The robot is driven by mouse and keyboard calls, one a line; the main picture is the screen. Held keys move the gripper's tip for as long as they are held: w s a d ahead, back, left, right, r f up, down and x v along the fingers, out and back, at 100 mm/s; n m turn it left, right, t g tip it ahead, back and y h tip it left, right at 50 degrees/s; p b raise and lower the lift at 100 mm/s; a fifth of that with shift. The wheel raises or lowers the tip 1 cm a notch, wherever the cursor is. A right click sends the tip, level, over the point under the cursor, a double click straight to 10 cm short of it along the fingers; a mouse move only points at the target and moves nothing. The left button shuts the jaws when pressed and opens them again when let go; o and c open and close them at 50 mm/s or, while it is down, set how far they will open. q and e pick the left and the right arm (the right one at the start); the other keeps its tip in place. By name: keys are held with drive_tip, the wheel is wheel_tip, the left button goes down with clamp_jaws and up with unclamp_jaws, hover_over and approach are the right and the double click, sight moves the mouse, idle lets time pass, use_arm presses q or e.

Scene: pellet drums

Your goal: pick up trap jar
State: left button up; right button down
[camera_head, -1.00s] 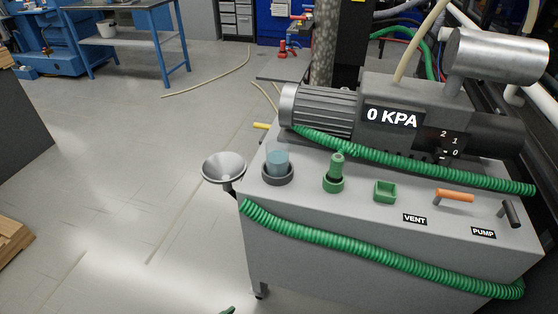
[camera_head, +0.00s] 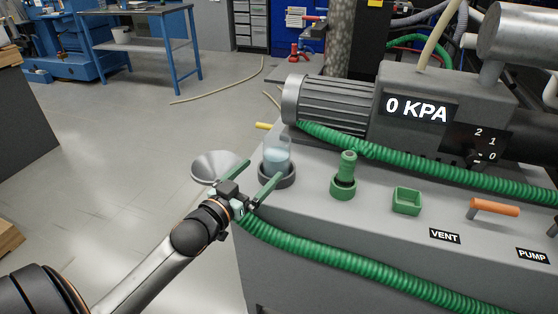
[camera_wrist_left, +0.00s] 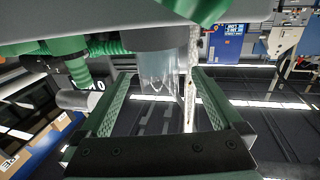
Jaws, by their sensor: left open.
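The trap jar (camera_head: 277,152) is a clear cup with pale blue contents, upright in a dark round holder (camera_head: 277,178) at the machine top's left corner. My left gripper (camera_head: 264,168) reaches in from the left with its two green fingers apart. Its fingertips are close to the jar, one by the jar's left side and one in front of the holder. In the left wrist view the jar (camera_wrist_left: 162,68) shows between the open fingers, near their tips. I cannot tell whether a finger touches it. My right gripper is not in view.
A grey funnel (camera_head: 214,166) stands left of the holder, close behind my left gripper. A green fitting (camera_head: 346,175), a green square cup (camera_head: 407,201) and an orange handle (camera_head: 494,207) stand to the right. A green hose (camera_head: 340,258) runs along the machine's front.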

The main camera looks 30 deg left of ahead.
sight(277, 155)
use_arm(q)
drive_tip(key=shift+w, duration=1.4)
drive_tip(key=shift+w+d+b, duration=0.15)
drive_tip(key=shift+w+b, duration=0.15)
drive_tip(key=shift+w, duration=2.25)
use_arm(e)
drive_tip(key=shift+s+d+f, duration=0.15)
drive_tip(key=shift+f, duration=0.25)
use_arm(q)
drive_tip(key=c, duration=1.3)
drive_tip(key=shift+r, duration=0.1)
drive_tip(key=shift+c, duration=0.3)
drive_tip(key=shift+r, duration=0.15)
